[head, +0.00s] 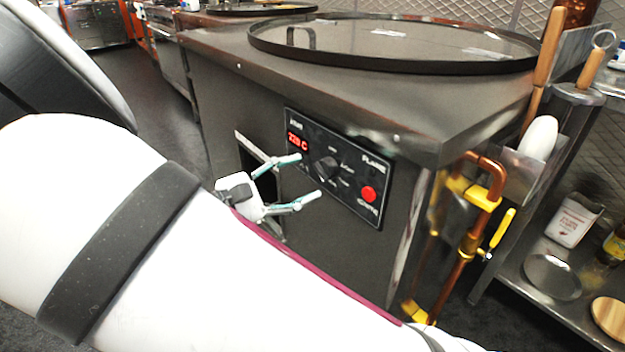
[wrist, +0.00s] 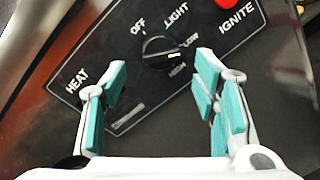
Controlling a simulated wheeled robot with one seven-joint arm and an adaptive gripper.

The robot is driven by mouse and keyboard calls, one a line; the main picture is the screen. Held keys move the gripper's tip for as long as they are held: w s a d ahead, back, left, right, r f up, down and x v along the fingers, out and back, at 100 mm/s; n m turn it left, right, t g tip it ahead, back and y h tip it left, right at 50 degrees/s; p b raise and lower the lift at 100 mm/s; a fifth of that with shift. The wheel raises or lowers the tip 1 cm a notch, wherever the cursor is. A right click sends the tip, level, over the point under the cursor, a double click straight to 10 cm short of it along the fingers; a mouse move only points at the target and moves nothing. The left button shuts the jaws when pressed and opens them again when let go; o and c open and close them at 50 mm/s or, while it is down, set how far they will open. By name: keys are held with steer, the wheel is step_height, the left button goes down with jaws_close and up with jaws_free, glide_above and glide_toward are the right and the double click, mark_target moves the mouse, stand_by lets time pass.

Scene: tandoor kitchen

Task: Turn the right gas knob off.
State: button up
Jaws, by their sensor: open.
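One black round knob (head: 327,169) sits on the dark control panel (head: 365,172) on the stove's front. In the wrist view the knob (wrist: 161,51) is ringed by the labels OFF, LIGHT, LOW and HIGH. Its pale pointer line lies roughly level, and its right end seems nearest LOW; OFF is at its upper left. My gripper (head: 309,176) is open, with its teal-padded fingers facing the panel. In the wrist view the fingers (wrist: 157,80) stand to the left and right, with the knob just beyond the gap between them. No contact with the knob shows. No second knob shows.
A red IGNITE button (head: 368,194) is right of the knob. A red display (head: 297,142) is at the panel's left. Copper pipes with a yellow-handled valve (head: 502,228) stand right of the stove. A wide round griddle (head: 400,45) tops it. A dark opening (head: 262,170) lies behind my gripper.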

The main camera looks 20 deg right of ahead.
mark_target(325, 170)
steer(key=shift+b+x, duration=0.55)
steer(key=shift+x, duration=1.5)
steer(key=shift+c, duration=0.4)
steer(key=c, duration=1)
